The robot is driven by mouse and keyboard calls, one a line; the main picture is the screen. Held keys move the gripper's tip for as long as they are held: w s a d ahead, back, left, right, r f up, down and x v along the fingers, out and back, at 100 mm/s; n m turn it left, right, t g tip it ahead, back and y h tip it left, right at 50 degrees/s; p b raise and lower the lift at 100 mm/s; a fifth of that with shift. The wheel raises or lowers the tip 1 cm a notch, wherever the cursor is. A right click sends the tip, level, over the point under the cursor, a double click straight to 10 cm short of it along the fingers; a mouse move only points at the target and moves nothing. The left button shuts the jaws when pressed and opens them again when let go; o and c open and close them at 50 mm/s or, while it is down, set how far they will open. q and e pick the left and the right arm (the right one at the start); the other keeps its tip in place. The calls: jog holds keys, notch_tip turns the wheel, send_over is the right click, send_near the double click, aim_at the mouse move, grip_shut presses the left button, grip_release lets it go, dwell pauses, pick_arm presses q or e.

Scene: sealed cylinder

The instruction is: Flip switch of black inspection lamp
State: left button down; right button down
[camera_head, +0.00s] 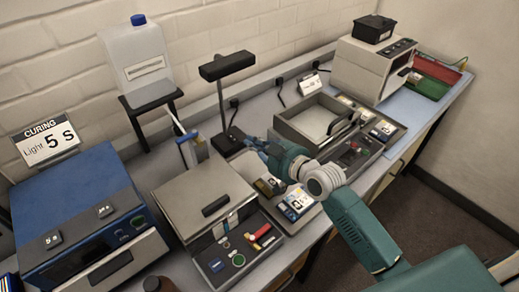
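The black inspection lamp stands at the back of the bench, with a flat black head (228,66) on a thin upright post. Its dark base (229,141) rests on the bench top. I cannot make out the switch on it. My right gripper (256,148) reaches in from the lower right, its dark fingers just right of and close to the lamp base. I cannot tell whether they touch it. The fingers are too small and overlapped to show whether they are open or shut. My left gripper does not show.
A grey box with a control panel (205,196) stands in front of the lamp. An open-topped unit (315,121) is to the right. A water container (138,56) on a black stand and a blue curing box (75,215) are at left. Small cartons (297,201) lie below my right gripper.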

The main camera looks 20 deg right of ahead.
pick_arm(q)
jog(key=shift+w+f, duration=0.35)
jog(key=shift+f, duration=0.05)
pick_arm(e)
jog(key=v, duration=0.3)
jog(key=shift+s+f, duration=0.1)
jog(key=shift+f, duration=0.1)
